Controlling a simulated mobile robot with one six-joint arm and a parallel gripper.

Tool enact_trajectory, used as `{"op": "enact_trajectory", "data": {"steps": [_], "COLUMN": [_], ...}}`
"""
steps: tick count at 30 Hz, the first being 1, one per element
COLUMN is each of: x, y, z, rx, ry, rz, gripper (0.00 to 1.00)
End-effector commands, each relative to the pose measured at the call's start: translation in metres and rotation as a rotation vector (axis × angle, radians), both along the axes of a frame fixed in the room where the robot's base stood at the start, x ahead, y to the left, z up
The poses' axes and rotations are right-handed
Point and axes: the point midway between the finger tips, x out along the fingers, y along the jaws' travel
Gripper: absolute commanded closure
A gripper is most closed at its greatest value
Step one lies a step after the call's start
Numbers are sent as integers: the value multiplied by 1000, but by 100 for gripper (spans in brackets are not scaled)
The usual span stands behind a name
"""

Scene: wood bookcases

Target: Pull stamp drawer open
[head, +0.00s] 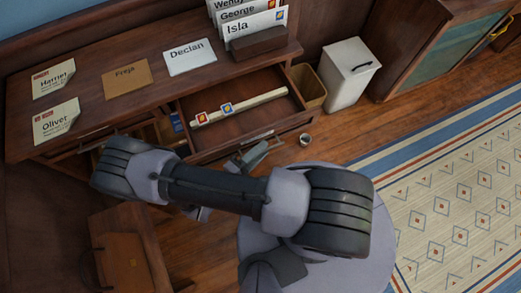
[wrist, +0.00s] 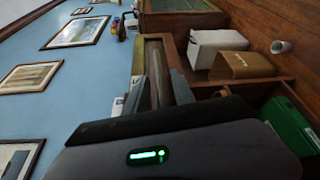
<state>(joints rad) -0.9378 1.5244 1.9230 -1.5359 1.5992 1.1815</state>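The stamp drawer (head: 215,147) stands pulled out from the dark wood desk in the head view. A pale strip inside it carries a red stamp (head: 202,118) and a blue stamp (head: 227,108). Its metal handle (head: 262,134) shows on the front face. My gripper (head: 256,153) is just in front of and below this face, apparently apart from the handle. In the wrist view my gripper (wrist: 160,88) shows two dark fingers with a gap between them and nothing held. My arm hides part of the desk's left front.
A second drawer space (head: 160,130) at left holds small items. Letters lie on the desktop (head: 145,55) near a letter holder (head: 258,42). A brown bin (head: 308,88) and white bin (head: 349,75) stand at right. A small cup (head: 305,139) is on the floor.

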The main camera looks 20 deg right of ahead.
Motion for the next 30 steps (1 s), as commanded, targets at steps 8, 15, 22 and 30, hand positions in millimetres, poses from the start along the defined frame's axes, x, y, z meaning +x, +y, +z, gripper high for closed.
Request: {"op": "enact_trajectory", "data": {"steps": [8,15,22,30], "x": [0,-2,-20,-50], "y": [0,5,52,125], "z": [0,1,6,10], "rx": [-1,0,3,2], "ry": [1,-1,-2,-1], "rz": [-1,1,5,4], "gripper": [68,68,68,68]}}
